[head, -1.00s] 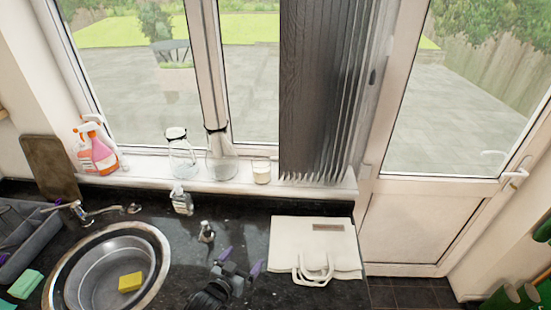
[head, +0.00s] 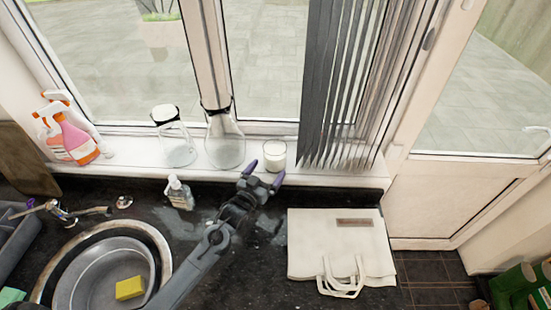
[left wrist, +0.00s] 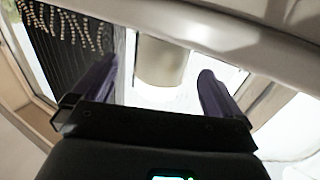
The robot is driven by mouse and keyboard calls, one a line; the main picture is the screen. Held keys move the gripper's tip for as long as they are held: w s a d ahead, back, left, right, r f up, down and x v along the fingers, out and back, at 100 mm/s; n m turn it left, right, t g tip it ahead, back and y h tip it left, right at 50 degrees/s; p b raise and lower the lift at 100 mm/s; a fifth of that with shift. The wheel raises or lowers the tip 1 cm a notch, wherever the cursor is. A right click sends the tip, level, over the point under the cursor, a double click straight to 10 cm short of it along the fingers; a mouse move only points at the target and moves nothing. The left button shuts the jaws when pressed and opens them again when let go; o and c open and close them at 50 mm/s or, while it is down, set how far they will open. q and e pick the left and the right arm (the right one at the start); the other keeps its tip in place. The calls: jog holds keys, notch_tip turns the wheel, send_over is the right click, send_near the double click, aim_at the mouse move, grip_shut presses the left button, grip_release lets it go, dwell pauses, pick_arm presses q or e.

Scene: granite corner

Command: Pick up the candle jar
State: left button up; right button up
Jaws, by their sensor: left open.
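The candle jar (head: 275,154) is a small clear glass with pale wax, upright on the white windowsill, right of two glass carafes. My left gripper (head: 263,174) is just in front of and below it, with its purple fingertips apart and empty. In the left wrist view the candle jar (left wrist: 161,62) shows beyond and between the two open purple fingers (left wrist: 158,85). The fingers do not appear to touch it. My right gripper is in neither view.
Two glass carafes (head: 225,140) (head: 174,140) stand left of the jar on the windowsill (head: 340,176). Grey blinds (head: 335,90) hang close on its right. Below are a small soap bottle (head: 180,194), a white bag (head: 335,250) and the sink (head: 150,245) on the dark counter.

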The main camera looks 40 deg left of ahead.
aim_at(269, 166)
pick_arm(q)
jog(key=shift+w+a+b, duration=0.2)
jog(key=shift+w+b, duration=0.1)
jog(key=shift+w, duration=0.55)
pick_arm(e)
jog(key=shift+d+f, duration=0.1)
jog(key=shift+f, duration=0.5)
pick_arm(q)
jog(key=w+b, duration=0.1)
jog(key=w, duration=0.1)
jog(key=w+a+b, duration=0.1)
jog(key=b, duration=0.1)
jog(key=shift+w+a, duration=0.1)
jog(key=shift+w, duration=0.25)
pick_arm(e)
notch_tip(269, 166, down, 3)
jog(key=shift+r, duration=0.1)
pick_arm(q)
jog(key=shift+w+a+r, duration=0.1)
jog(key=shift+w, duration=0.5)
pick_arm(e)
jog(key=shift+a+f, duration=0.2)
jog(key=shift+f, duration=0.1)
pick_arm(q)
jog(key=c, duration=0.9)
jog(key=shift+r, duration=0.1)
jog(key=shift+c, duration=0.8)
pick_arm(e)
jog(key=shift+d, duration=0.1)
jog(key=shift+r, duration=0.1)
